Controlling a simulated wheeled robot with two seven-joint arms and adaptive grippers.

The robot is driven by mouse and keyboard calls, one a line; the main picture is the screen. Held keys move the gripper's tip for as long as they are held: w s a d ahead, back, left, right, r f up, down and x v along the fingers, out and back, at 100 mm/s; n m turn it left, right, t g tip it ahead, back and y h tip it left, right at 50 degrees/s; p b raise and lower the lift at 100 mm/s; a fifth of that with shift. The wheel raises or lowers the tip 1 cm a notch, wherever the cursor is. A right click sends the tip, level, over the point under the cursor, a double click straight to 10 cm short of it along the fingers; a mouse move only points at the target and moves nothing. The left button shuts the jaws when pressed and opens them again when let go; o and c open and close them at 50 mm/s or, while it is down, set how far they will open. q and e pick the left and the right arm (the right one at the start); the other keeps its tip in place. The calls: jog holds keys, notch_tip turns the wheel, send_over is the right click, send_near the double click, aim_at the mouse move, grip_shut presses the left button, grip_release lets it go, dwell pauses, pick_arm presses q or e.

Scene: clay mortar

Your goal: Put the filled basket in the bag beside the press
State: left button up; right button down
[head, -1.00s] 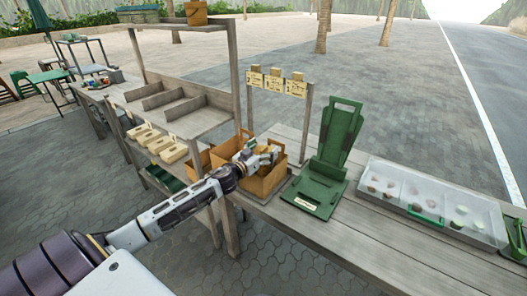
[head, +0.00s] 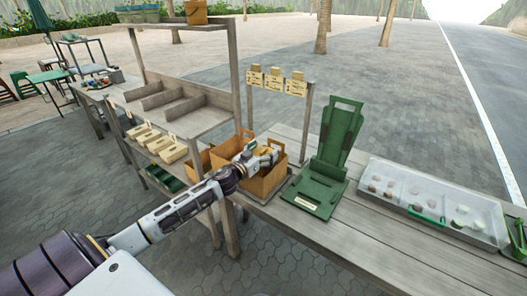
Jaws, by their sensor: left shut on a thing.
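The green press (head: 322,172) stands on the wooden table with a tall back plate and a flat base. An open brown bag (head: 266,188) stands just left of it. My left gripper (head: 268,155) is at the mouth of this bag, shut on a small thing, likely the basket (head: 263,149). Only a small tan and greenish part of that thing shows; the gripper and bag hide the rest, so I cannot tell how full it is or whether it touches the bag. My right gripper is not in view.
Another brown bag (head: 228,150) stands behind the first. A clear-lidded tray (head: 395,217) with several small lumps lies right of the press. A wooden shelf (head: 185,118) with pale baskets (head: 160,140) stands at left. A sign rack (head: 278,82) rises behind. The table front is bare.

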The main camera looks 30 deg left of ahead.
pick_arm(q)
jog(key=o, duration=1.4)
jog(key=shift+f, duration=0.1)
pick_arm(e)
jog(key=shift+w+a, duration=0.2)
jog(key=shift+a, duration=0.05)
